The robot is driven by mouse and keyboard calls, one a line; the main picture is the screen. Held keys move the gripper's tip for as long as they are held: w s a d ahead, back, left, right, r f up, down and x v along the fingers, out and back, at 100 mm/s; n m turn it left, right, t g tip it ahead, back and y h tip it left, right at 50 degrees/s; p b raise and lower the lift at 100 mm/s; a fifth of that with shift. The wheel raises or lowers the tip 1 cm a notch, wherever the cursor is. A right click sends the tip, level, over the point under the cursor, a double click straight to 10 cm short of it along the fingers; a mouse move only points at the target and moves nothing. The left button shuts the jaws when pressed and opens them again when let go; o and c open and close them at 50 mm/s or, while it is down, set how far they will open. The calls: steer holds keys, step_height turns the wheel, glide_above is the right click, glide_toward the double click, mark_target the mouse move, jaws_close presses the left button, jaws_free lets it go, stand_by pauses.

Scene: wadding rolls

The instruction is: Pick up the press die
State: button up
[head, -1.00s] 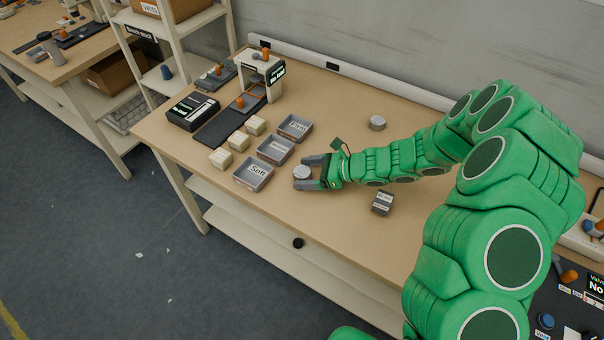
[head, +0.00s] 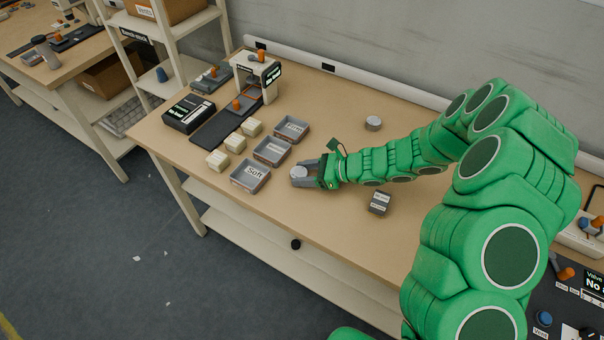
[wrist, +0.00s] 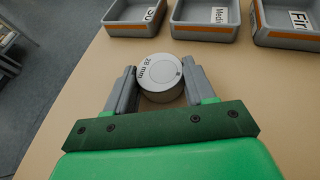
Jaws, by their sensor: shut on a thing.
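The press die is a short light-grey metal cylinder (head: 299,172) on the bench top, near the trays. In the wrist view its top (wrist: 160,72) reads "28 mm" and it sits between both fingers. My gripper (head: 301,174) is shut on its sides; in the wrist view the gripper (wrist: 160,88) has a finger against each side of it. The die looks upright. I cannot tell whether it is clear of the bench. A second grey round piece (head: 373,123) stands farther back on the bench.
Three grey trays, the nearest labelled Soft (head: 250,188), lie just left of my gripper. Several cream blocks (head: 217,160), a dark mat and a small press (head: 257,75) are beyond. A small grey labelled block (head: 379,203) sits at the bench's front right. Bare bench lies behind my arm.

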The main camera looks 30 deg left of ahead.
mark_target(304, 174)
steer(key=shift+r, duration=0.65)
step_height(304, 174, up, 2)
steer(key=shift+r, duration=0.1)
steer(key=s+d+r, duration=0.9)
steer(key=s+d, duration=0.1)
steer(key=w+d+m+t, duration=0.45)
steer(key=w+d, duration=0.45)
steer(key=w, duration=0.5)
steer(key=w+d+m+t, duration=0.45)
steer(key=w+d, duration=0.45)
steer(key=w, duration=0.5)
steer(key=shift+n, duration=0.4)
steer(key=w+a+f, duration=0.1)
steer(key=w+f, duration=0.1)
steer(key=w, duration=0.2)
steer(key=w+a+f, duration=0.1)
steer(key=w+f, duration=0.2)
steer(key=w+a+f, duration=0.1)
steer(key=w+f, duration=0.1)
steer(key=w, duration=0.2)
steer(key=shift+w+a+f, duration=0.3)
steer(key=shift+a+f, duration=0.05)
steer(key=shift+f, duration=0.05)
steer(key=shift+w+a+f, duration=0.15)
steer(key=shift+w+f, duration=0.6)
steer(key=shift+f, duration=1.5)
